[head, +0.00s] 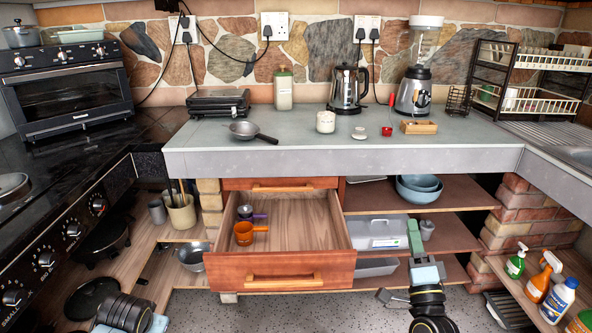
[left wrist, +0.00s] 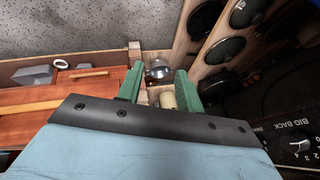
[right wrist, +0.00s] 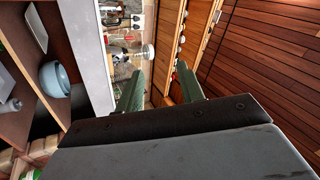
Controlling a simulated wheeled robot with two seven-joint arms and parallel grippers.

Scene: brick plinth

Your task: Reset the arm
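My right gripper (head: 415,238) is raised in front of the open shelves, right of the drawer, with its green fingers pointing up. In the right wrist view its two fingers (right wrist: 160,88) stand apart with nothing between them. My left arm shows at the bottom left of the head view, but its fingers are hidden or out of frame there. In the left wrist view the left gripper's green fingers (left wrist: 158,88) are spread and hold nothing; a cream pot (left wrist: 167,99) and a metal bowl (left wrist: 158,70) show beyond them.
An open wooden drawer (head: 300,268) juts out under the counter (head: 330,162), with an orange cup (head: 244,234) and a small metal cup inside. A pan (head: 243,130), kettle (head: 347,88) and blender (head: 413,90) stand on the counter. Bottles (head: 537,284) line the right shelf; open floor lies below.

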